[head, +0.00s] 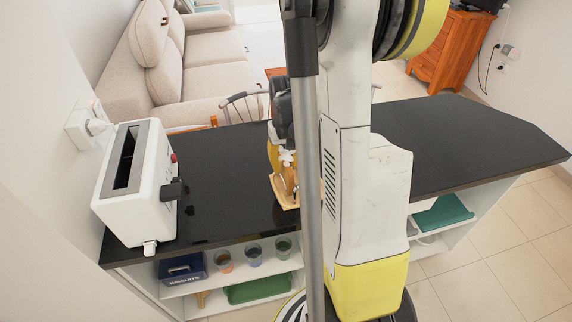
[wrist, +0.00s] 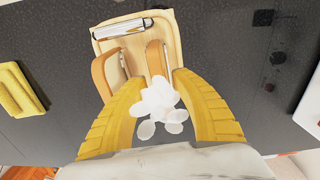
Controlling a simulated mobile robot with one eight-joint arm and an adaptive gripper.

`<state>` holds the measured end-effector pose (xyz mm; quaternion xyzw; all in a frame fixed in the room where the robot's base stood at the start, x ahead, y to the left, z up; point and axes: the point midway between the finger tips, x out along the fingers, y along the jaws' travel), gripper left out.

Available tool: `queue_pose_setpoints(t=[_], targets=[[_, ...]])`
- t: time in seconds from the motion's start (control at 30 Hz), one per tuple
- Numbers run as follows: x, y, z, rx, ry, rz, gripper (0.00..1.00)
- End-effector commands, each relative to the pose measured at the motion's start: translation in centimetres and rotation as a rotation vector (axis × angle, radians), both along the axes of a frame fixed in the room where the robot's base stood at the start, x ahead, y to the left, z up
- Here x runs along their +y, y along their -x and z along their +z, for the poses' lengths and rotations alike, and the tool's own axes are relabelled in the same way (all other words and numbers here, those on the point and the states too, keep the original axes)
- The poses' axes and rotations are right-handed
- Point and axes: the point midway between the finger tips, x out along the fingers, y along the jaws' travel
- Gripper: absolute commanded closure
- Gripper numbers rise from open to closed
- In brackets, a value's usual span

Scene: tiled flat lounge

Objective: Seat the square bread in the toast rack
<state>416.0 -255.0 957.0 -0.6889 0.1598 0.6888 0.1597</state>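A pale wooden board (wrist: 172,28) with a metal clip-like bar lies on the dark counter, and the head view shows it too (head: 281,192). Two tan, rounded upright pieces (wrist: 155,60) stand on it, with a pale face showing beside the left one. I cannot tell which of these are bread and which are rack. My gripper (wrist: 160,83) has its yellow fingers apart, over the near end of the board. It also shows in the head view (head: 276,155), partly behind my arm. A white cluster of rounded discs (wrist: 160,105) sits between the fingers and hides what is behind.
A white toaster (head: 140,190) stands at the counter's left end, near a wall plug (head: 95,125). A yellow folded item (wrist: 20,90) lies left of the board in the wrist view. Below the counter (head: 455,135), shelves hold several cups (head: 254,256). The counter's right side is clear.

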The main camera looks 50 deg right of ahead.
Motion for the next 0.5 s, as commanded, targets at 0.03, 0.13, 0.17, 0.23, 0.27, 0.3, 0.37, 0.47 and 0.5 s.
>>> queue_pose_setpoints(t=[0.03, 0.13, 0.17, 0.23, 0.27, 0.3, 0.37, 0.47, 0.5], targets=[[0.0, 0.0, 0.2, 0.0, 0.0, 0.0, 0.68], [0.0, 0.0, 1.2, 0.0, 0.0, 0.0, 0.68], [0.0, 0.0, 1.7, 0.0, 0.0, 0.0, 0.68], [0.0, 0.0, 3.2, 0.0, 0.0, 0.0, 0.68], [0.0, 0.0, 3.9, 0.0, 0.0, 0.0, 0.68], [0.0, 0.0, 4.9, 0.0, 0.0, 0.0, 0.68], [0.0, 0.0, 6.3, 0.0, 0.0, 0.0, 0.68], [0.0, 0.0, 8.5, 0.0, 0.0, 0.0, 0.68], [0.0, 0.0, 9.3, 0.0, 0.0, 0.0, 0.68]])
